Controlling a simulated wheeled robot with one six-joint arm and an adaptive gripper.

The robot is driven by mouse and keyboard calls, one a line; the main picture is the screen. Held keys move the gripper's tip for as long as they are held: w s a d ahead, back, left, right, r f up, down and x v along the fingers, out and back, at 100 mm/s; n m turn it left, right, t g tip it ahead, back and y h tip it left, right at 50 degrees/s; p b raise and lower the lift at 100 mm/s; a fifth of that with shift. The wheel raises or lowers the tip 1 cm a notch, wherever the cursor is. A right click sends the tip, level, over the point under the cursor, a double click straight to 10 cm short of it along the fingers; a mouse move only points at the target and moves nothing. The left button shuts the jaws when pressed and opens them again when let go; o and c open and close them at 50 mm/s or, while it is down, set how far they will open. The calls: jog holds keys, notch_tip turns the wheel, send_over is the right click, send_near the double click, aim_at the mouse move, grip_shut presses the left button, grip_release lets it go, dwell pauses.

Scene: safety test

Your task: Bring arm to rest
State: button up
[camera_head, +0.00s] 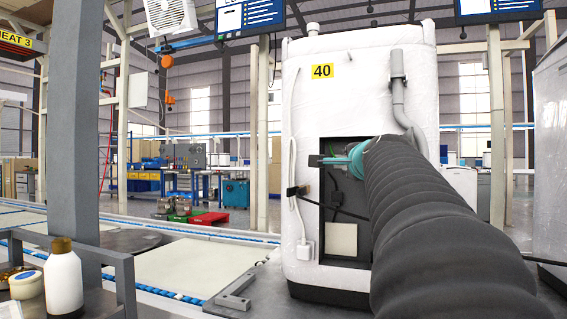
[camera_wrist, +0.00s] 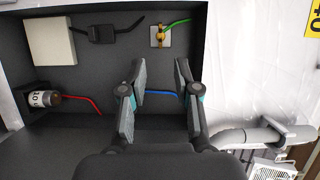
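My arm, in a dark ribbed sleeve, reaches from the lower right of the head view to a white cabinet (camera_head: 304,100) labelled 40. My gripper (camera_head: 318,160) is at the cabinet's dark opening, its fingers pointing left. In the wrist view my gripper (camera_wrist: 158,75) is open, its two fingers well apart, with nothing held between them. A blue wire (camera_wrist: 160,93) shows in the gap between the fingers; whether it touches them I cannot tell.
Inside the opening are a cream box (camera_wrist: 52,41), a black connector (camera_wrist: 102,34), a brass terminal (camera_wrist: 160,37) with a green wire, and a cylinder (camera_wrist: 44,98) with a red wire. A grey pipe (camera_head: 398,95) runs down the cabinet's right side. A bottle (camera_head: 63,283) stands lower left.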

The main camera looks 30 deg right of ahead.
jog(key=shift+a, duration=0.1)
dwell(0.4)
jog(key=s+a+f+n+g+y+p, duration=0.25)
jog(key=a+f+n, duration=0.45)
jog(key=a, duration=0.4)
jog(key=s+a+f+n+g+y+p, duration=0.1)
jog(key=a+f+n+g+y+p, duration=0.25)
jog(key=a+f, duration=0.65)
jog(key=s+a+f+n+g+y+p, duration=0.1)
jog(key=s+a+f+n+g+p, duration=0.1)
jog(key=s+a+f+n, duration=0.3)
jog(key=s+a+f+n+g+y+p, duration=0.1)
jog(key=s+a+f+n, duration=0.4)
jog(key=s+f, duration=0.6)
jog(key=shift+s+a+f+n+g+p, duration=0.2)
jog(key=shift+f+n+g+p, duration=0.4)
jog(key=shift+f+n, duration=0.5)
jog(key=shift+r, duration=0.25)
